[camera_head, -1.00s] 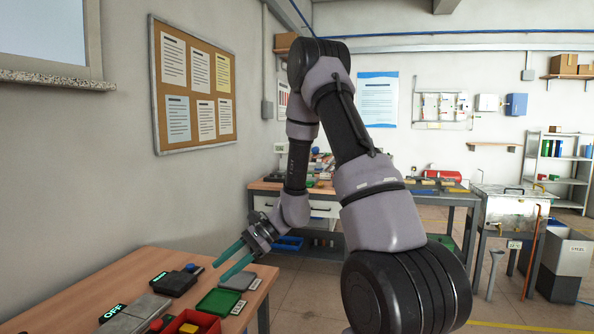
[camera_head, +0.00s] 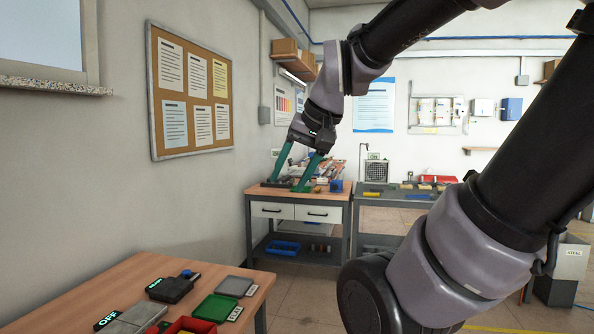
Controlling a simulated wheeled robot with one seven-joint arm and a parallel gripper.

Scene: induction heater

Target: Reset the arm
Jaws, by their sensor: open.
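My gripper (camera_head: 294,170) hangs from my raised arm in the upper middle of the head view, with its two green fingers spread apart and pointing down. Nothing shows between the fingers. In the picture it overlaps the far workbench (camera_head: 336,190); it is clear of the near wooden table (camera_head: 150,262). My arm arches across the right side and hides part of the room behind it.
The near table holds a dark device (camera_head: 170,288), a green tray (camera_head: 215,307), a grey tray (camera_head: 234,286) and a red bin (camera_head: 190,326). A corkboard (camera_head: 190,92) hangs on the left wall. A grey metal bench (camera_head: 400,196) stands right of the workbench.

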